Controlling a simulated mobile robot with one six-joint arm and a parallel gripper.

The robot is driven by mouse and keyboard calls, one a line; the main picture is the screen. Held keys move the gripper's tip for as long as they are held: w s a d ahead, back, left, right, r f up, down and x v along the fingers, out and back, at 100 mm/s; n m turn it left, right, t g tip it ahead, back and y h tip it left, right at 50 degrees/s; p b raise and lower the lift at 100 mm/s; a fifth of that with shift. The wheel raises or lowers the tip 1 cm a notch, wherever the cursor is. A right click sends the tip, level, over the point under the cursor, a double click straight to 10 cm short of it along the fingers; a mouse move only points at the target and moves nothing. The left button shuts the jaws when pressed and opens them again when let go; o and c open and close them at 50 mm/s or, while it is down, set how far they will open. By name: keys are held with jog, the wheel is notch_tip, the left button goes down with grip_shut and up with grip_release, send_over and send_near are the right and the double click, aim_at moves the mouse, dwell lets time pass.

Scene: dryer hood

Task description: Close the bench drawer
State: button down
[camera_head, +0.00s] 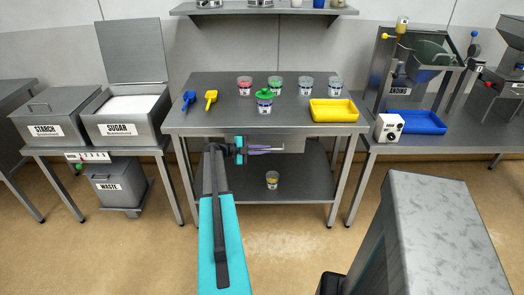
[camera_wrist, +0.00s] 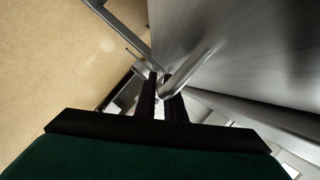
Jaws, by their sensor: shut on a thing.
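The bench drawer (camera_head: 292,141) is a grey metal front under the middle bench's top in the head view. No open inside shows from above; I cannot tell exactly how far it stands out. My gripper (camera_head: 280,148) is at the drawer front, below the bench's front edge. In the wrist view my gripper (camera_wrist: 160,78) has its two dark fingers close together at the metal bar handle (camera_wrist: 190,72). The fingers are shut on the handle, which slants across the brushed metal front. The contact itself is partly hidden by the fingers.
The bench (camera_head: 220,122) carries several cups, a yellow tray (camera_head: 334,111), and blue and yellow scoops (camera_head: 211,98). A grey block-like unit (camera_head: 440,230) fills the front right. The floor before the bench is clear.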

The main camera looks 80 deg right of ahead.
jog(key=shift+w+d+r, duration=0.15)
jog(key=shift+w+d, duration=0.15)
jog(key=shift+w, duration=0.05)
jog(key=c, duration=1.8)
grip_release()
jog(key=shift+c, duration=0.2)
jog(key=shift+s+a, duration=0.1)
jog(key=b+v, duration=0.2)
jog(key=v, duration=1.1)
jog(key=shift+w+a+b, duration=0.25)
jog(key=shift+w+b, duration=0.05)
jog(key=shift+b, duration=0.05)
jog(key=shift+r, duration=0.1)
